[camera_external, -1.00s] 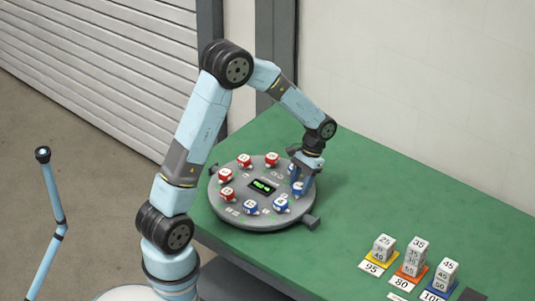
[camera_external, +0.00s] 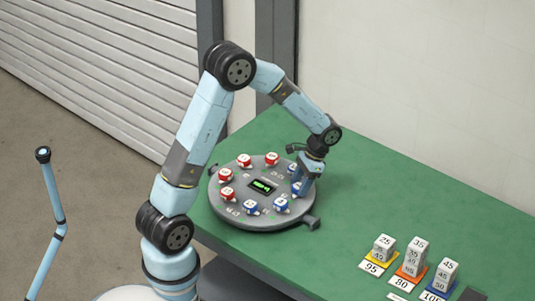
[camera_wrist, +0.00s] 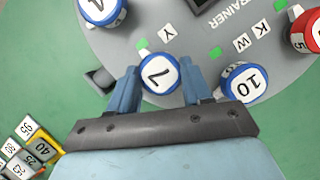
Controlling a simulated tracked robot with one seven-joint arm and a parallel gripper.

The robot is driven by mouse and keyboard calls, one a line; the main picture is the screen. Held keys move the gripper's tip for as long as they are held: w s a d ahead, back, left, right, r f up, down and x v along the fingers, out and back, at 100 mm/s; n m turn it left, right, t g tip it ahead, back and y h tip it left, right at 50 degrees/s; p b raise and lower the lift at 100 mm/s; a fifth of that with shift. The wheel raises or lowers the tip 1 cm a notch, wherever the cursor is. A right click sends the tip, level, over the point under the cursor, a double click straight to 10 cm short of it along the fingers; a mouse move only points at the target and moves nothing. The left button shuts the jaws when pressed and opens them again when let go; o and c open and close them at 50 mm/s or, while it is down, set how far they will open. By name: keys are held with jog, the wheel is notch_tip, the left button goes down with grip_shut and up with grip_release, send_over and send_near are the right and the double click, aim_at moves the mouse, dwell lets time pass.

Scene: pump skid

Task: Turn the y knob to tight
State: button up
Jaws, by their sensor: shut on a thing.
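A grey round panel (camera_external: 225,213) with a ring of red and blue knobs stands on the green table. In the wrist view, a blue knob with a white cap marked 7 (camera_wrist: 158,76) sits beside a printed letter Y (camera_wrist: 167,33). My gripper (camera_wrist: 156,84) points down, one finger on each side of this knob, and is shut on it. In the external view, my gripper (camera_external: 302,187) is at the panel's right side and hides most of the held knob. The knob's turn position cannot be read.
A blue knob marked 10 (camera_wrist: 241,82) is close to my right finger in the wrist view. Another blue knob (camera_wrist: 102,10) is at the upper left. A green display (camera_external: 263,186) is mid-panel. Numbered blocks (camera_external: 414,257) stand at the table's front right.

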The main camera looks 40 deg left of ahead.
jog(key=shift+w, duration=0.1)
jog(key=o, duration=1)
jog(key=shift+o, duration=0.2)
jog(key=v, duration=1.3)
jog(key=shift+r, duration=0.35)
